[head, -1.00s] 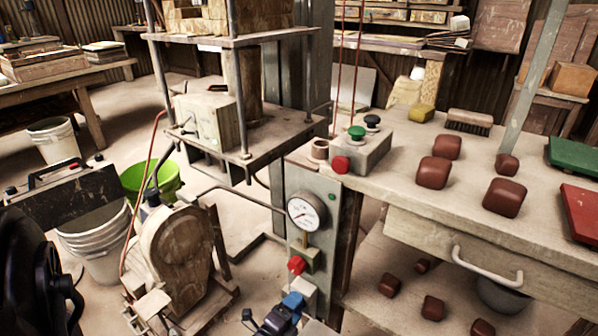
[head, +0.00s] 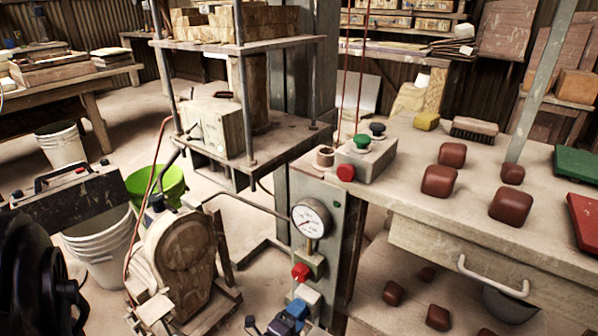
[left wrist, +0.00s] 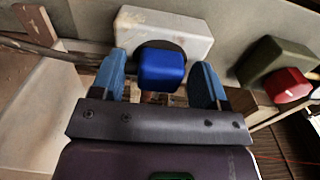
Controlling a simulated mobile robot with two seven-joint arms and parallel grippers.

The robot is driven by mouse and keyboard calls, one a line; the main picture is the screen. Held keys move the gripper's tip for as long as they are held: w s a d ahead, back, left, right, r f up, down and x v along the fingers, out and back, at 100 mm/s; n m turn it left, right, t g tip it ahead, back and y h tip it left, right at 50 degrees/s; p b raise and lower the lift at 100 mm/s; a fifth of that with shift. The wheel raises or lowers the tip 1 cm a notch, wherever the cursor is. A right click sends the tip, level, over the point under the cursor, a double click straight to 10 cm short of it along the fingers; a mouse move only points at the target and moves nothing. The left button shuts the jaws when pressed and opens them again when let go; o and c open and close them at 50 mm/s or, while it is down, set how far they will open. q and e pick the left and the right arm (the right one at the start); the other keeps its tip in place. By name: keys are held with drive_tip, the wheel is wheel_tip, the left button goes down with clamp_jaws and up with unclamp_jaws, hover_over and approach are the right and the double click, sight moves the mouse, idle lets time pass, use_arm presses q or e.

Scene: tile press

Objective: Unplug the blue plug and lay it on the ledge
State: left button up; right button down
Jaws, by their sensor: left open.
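The blue plug (head: 297,308) sits in a white socket box (head: 308,293) low on the grey post of the press. In the left wrist view the blue plug (left wrist: 161,69) stands in front of the white box (left wrist: 165,30). My left gripper (head: 284,323) is at the bottom edge of the head view, right by the plug. In the left wrist view its blue fingers (left wrist: 160,82) are open, one on each side of the plug, with gaps visible. I cannot tell which surface is the ledge. My right gripper is not in view.
A red plug (head: 300,272) sits in an olive box just above, also close on the right in the wrist view (left wrist: 288,85). A pressure gauge (head: 311,217) is higher on the post. A workbench (head: 400,170) with brown blocks stands to the right.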

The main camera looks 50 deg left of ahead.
use_arm(q)
drive_tip(key=shift+c, duration=0.3)
use_arm(e)
drive_tip(key=shift+r, duration=0.1)
